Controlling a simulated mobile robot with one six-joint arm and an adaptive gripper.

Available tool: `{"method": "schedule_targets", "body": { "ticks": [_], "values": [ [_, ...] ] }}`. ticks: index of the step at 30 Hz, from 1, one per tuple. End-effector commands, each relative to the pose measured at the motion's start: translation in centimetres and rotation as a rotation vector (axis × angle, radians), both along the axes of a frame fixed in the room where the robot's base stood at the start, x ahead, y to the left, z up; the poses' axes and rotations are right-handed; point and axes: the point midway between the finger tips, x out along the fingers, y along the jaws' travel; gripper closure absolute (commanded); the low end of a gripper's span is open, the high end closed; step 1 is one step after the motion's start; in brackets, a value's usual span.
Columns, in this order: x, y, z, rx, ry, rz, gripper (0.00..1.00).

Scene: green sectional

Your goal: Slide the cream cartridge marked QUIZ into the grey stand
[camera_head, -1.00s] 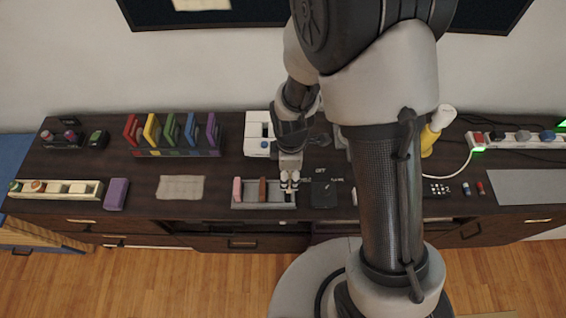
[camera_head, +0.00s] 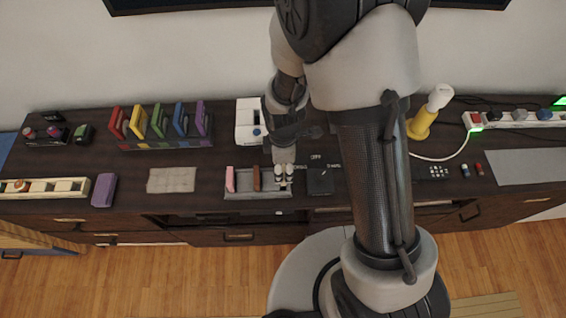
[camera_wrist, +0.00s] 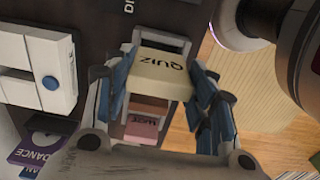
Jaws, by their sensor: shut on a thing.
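The cream cartridge marked QUIZ (camera_wrist: 163,72) is between the blue-padded fingers of my gripper (camera_wrist: 160,62), which is shut on it. In the head view my gripper (camera_head: 284,172) points down over the right end of the grey stand (camera_head: 258,196). A pink cartridge (camera_head: 230,180) and a brown cartridge (camera_head: 256,178) stand upright in it, left of my gripper. They also show beyond the QUIZ cartridge in the wrist view, the pink one (camera_wrist: 142,128) past the brown one (camera_wrist: 150,104). My fingers hide the cartridge's lower part; I cannot tell how deep it sits.
A black dial box (camera_head: 320,182) is close to the right of the stand. A white console (camera_head: 247,122) stands behind it. A beige cloth (camera_head: 171,181) and a purple block (camera_head: 104,190) lie left. A rack of coloured cases (camera_head: 165,144) stands at the back left.

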Motion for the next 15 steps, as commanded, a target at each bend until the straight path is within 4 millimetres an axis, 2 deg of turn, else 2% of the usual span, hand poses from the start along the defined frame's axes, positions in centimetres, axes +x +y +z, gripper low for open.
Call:
{"method": "schedule_targets", "body": {
  "ticks": [1, 4, 15],
  "values": [
    [0.02, 0.01, -0.74, 0.000, 0.000, 0.000, 0.72],
    [0.03, 0.01, -1.26, 0.000, -0.001, 0.000, 0.72],
    [0.04, 0.02, -1.41, 0.000, -0.001, 0.000, 0.72]
  ]
}}
